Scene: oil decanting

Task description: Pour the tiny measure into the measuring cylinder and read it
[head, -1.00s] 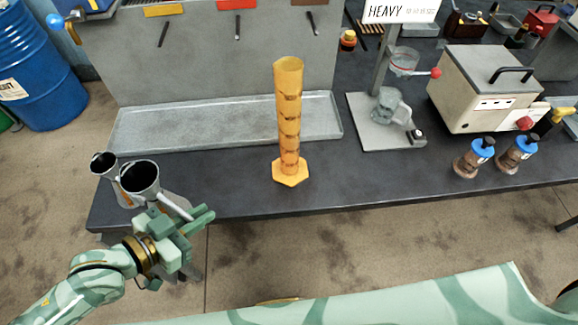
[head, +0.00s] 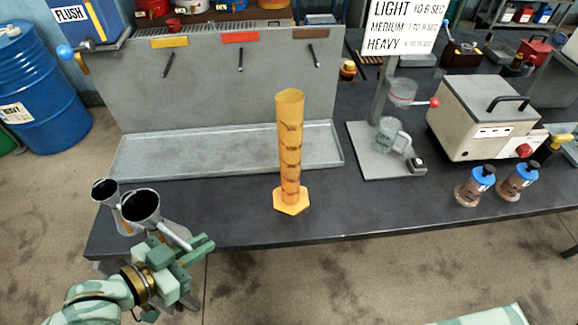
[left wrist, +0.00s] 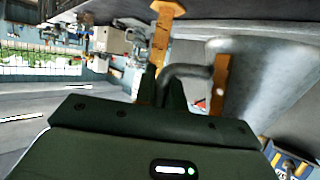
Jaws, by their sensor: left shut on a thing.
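The amber measuring cylinder (head: 290,150) stands upright on its hexagonal foot near the table's front edge, and it also shows in the left wrist view (left wrist: 160,50). I cannot tell which is the tiny measure. My left gripper (head: 182,252) is shut on the front measure's handle (left wrist: 185,73); that measure's grey body (left wrist: 265,85) fills the right of the wrist view. My right gripper is out of view.
A shallow grey tray (head: 225,155) lies behind the cylinder. To the right are a stand with a glass jug (head: 390,135), a beige box machine (head: 485,105) and two blue-capped bottles (head: 475,185). The tabletop between the measures and the cylinder is clear.

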